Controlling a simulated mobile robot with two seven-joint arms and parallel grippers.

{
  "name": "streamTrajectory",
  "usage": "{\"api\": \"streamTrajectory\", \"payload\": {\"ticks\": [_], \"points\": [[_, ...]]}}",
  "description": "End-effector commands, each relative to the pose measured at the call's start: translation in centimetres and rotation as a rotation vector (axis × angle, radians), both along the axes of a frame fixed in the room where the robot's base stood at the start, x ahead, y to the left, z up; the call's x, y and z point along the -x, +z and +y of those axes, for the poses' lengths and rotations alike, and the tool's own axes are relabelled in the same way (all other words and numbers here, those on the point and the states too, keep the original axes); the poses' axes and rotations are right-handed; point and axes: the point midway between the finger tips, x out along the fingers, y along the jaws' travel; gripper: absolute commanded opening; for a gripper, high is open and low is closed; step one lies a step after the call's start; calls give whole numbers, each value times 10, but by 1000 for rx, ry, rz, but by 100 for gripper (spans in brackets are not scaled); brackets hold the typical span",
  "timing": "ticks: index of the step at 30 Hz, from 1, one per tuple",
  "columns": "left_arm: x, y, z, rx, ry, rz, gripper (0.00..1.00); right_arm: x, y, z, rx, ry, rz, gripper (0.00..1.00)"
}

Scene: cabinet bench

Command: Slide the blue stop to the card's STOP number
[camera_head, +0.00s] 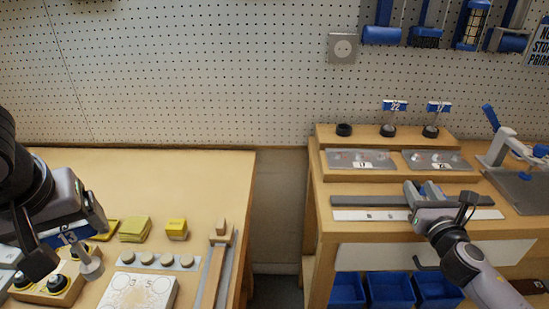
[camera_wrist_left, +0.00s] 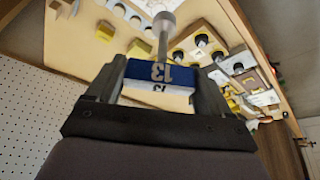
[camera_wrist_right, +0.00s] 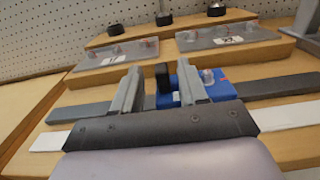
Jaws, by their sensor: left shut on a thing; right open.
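The blue stop (camera_wrist_right: 222,88) sits on a long dark grey rail (camera_wrist_right: 272,86) on the right bench. It also shows partly in the head view (camera_head: 432,188). A white strip (camera_head: 368,214) runs along the rail's front. My right gripper (camera_wrist_right: 157,78) is open at the stop. A black knob (camera_wrist_right: 163,76) shows between its fingers, and the right finger overlaps the blue body. I cannot tell whether they touch. My left gripper (camera_head: 78,228) is shut on a blue-and-white tag (camera_wrist_left: 150,72) reading 13, which has a grey stem, above the left bench. I cannot make out a STOP number.
A shelf behind the rail holds two clear plates (camera_head: 360,160), a black base (camera_head: 344,130) without a tag, and tags 22 (camera_head: 395,106) and 17 (camera_head: 438,107) on bases. A blue-handled device (camera_head: 510,150) stands far right. Blue bins (camera_head: 390,290) sit below. A gap separates the benches.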

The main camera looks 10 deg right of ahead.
Motion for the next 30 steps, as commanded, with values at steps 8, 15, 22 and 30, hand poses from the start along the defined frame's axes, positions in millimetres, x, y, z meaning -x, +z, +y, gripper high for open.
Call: {"api": "streamTrajectory", "payload": {"ticks": [8,15,22,30], "points": [[0,-2,0,0,0,-2,39,41,-1,10,1,1,2,43],[0,-4,0,0,0,-2,39,64,-1,15,0,0,1,43],[0,-5,0,0,0,-2,39,71,0,17,-1,-1,0,43],[0,-5,0,0,0,-2,39,71,0,17,-1,0,0,43]]}}
